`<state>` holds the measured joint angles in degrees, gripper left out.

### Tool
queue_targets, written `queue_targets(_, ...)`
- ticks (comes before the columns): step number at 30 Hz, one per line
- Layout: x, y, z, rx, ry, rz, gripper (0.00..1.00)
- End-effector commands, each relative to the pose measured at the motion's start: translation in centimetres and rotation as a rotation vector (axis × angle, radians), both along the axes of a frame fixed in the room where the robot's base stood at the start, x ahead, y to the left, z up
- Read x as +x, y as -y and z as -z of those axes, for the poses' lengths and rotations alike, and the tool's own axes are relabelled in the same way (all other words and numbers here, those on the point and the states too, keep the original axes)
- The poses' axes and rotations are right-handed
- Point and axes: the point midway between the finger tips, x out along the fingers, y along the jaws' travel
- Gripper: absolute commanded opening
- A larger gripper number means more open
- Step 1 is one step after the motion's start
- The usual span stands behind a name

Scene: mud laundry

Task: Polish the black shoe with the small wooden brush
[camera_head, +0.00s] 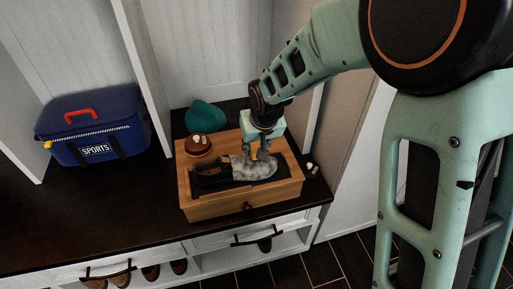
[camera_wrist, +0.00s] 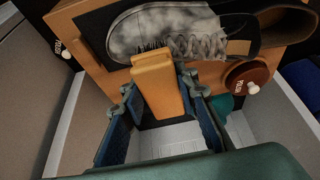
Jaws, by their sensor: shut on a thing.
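The black shoe (camera_head: 210,177) lies on a wooden box (camera_head: 222,206) with a dark top. In the wrist view the shoe (camera_wrist: 180,25) has a patchy grey-white toe and lace area, with a darker heel part at the right. My gripper (camera_head: 262,150) is above the toe half of the shoe. In the wrist view it is shut on the small wooden brush (camera_wrist: 157,82), one finger on each side. The dark bristles point at the shoe's side near the laces. They look touching or very close; I cannot tell which.
A round brown tin (camera_head: 198,146) with a white knob sits on the box's back left corner. A teal object (camera_head: 205,117) is behind it. A small white-tipped item (camera_head: 312,168) is right of the box. A blue sports bag (camera_head: 95,125) stands left. The dark bench between is clear.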

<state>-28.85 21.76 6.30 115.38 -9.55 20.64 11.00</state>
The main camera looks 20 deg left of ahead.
Motion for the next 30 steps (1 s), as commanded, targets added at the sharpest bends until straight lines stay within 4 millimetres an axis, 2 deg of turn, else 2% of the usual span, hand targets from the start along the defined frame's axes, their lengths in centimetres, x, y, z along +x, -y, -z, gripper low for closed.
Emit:
queue_targets(17, 0.0, 0.0, 0.2, 0.001, 0.001, 0.000, 0.08)
queue_targets(30, -2.3, 1.4, 0.1, 0.001, 0.001, 0.000, 0.08)
